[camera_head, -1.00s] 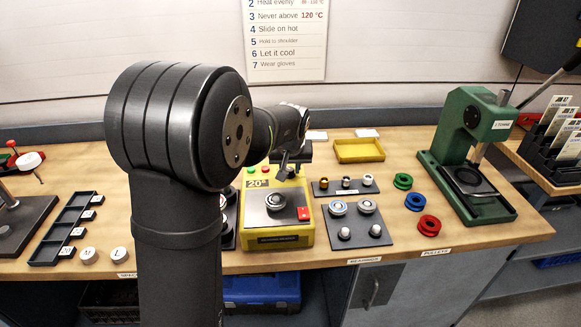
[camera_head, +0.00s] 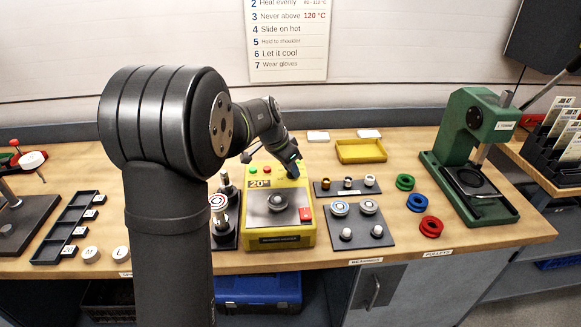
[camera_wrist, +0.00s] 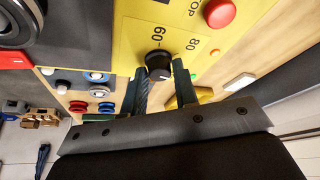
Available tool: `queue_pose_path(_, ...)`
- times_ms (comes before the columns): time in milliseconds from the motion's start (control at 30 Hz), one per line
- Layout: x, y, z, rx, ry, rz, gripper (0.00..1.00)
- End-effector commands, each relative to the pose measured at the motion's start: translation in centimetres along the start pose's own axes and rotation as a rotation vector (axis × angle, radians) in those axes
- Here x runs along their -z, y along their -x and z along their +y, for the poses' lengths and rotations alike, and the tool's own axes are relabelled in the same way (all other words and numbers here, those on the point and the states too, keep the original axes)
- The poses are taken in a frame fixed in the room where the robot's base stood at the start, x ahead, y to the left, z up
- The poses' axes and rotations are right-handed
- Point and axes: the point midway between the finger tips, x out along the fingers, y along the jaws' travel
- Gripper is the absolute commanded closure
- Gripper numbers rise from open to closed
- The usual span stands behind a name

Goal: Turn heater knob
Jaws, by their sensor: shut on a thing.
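The heater (camera_head: 293,236) is a yellow box on the bench with a dark plate on top, a "20°" display and a red switch. Its knob (camera_wrist: 158,60) is a black dial with a pale pointer mark, in the wrist view near printed marks "60" and "80". My gripper (camera_wrist: 162,74) has one finger on each side of the knob and is shut on it. In the head view my gripper (camera_head: 292,171) is at the heater's back right corner and hides the knob.
A metal ring (camera_head: 277,202) sits on the heater's plate. A red stop button (camera_wrist: 219,12) is close to the knob. A dark stand with posts (camera_head: 222,234) is left of the heater. Bearings on a grey board (camera_head: 377,234) and a yellow tray (camera_head: 361,151) are to the right.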

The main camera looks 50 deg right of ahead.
Motion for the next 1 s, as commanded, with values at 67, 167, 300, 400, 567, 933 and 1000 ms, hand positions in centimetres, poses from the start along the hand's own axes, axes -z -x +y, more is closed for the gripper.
queue_pose_path(67, -0.09, -0.08, -0.14, -0.028, -0.063, -0.002, 0.96)
queue_pose_path(167, -0.07, -0.14, -0.17, -0.065, -0.152, -0.002, 0.96)
queue_pose_path(300, -0.06, -0.15, -0.25, -0.116, -0.275, -0.002, 0.96)
queue_pose_path(400, -0.05, -0.15, -0.29, -0.154, -0.363, -0.002, 0.96)
queue_pose_path(567, -0.01, -0.19, -0.40, -0.211, -0.504, -0.003, 0.96)
queue_pose_path(933, 0.10, -0.28, -0.51, -0.348, -0.830, -0.004, 0.96)
queue_pose_path(1000, 0.14, -0.28, -0.55, -0.373, -0.892, -0.004, 0.96)
